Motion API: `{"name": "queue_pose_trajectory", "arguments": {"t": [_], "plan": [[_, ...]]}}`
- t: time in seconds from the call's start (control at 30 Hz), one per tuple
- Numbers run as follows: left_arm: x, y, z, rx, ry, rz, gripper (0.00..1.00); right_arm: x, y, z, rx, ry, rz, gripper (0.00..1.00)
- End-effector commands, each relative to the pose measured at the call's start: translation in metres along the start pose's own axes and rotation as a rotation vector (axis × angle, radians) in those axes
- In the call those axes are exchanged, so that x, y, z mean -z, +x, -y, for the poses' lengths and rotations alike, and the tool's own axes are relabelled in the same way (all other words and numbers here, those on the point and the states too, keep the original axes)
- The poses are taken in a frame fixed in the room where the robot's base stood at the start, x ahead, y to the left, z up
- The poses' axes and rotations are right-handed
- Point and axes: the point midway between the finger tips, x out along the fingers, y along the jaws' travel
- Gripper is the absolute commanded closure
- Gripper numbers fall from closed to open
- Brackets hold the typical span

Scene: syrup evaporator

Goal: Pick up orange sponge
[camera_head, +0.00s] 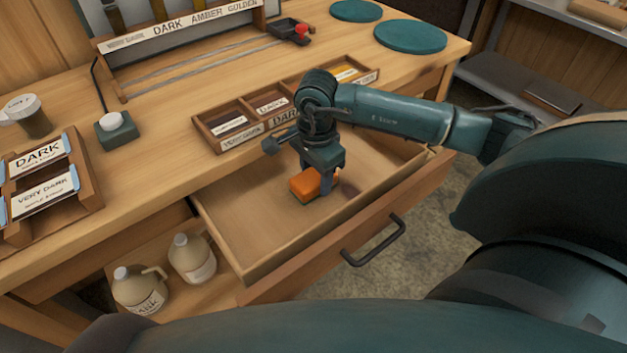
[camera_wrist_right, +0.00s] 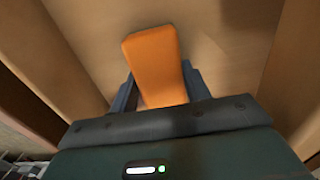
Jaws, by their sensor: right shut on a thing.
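The orange sponge (camera_head: 305,185) is in the open drawer (camera_head: 252,228), between the fingers of my right gripper (camera_head: 322,182). In the right wrist view the sponge (camera_wrist_right: 155,62) sticks out past the two dark fingers, and my right gripper (camera_wrist_right: 160,92) is shut on it. The wooden drawer floor (camera_wrist_right: 225,45) lies behind it. I cannot tell whether the sponge touches the drawer floor. My left gripper is not in view.
The drawer's front with a dark handle (camera_head: 373,240) stands out from the wooden bench (camera_head: 165,165). A compartment box (camera_head: 240,125) sits on the bench edge behind my right arm. Two jugs (camera_head: 192,258) stand on the shelf left of the drawer.

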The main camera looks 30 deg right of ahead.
Motion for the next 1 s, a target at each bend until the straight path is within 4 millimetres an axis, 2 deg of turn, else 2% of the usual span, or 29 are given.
{"name": "queue_pose_trajectory", "arguments": {"t": [0.2, 0.47, 0.57, 0.8, 1.0], "plan": [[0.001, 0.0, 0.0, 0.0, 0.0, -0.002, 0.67, 0.0, 0.0, 0.0, 0.001, 0.0, 0.0, 0.76], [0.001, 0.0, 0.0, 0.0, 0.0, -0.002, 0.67, 0.0, -0.005, 0.001, 0.002, 0.0, 0.0, 0.76], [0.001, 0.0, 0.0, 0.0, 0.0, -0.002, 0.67, 0.0, -0.018, 0.002, 0.006, -0.001, 0.001, 0.76], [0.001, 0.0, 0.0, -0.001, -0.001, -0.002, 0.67, 0.0, -0.067, 0.002, 0.007, 0.0, 0.0, 0.76], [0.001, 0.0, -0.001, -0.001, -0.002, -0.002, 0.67, 0.0, -0.095, 0.001, 0.004, 0.001, 0.0, 0.76]]}}
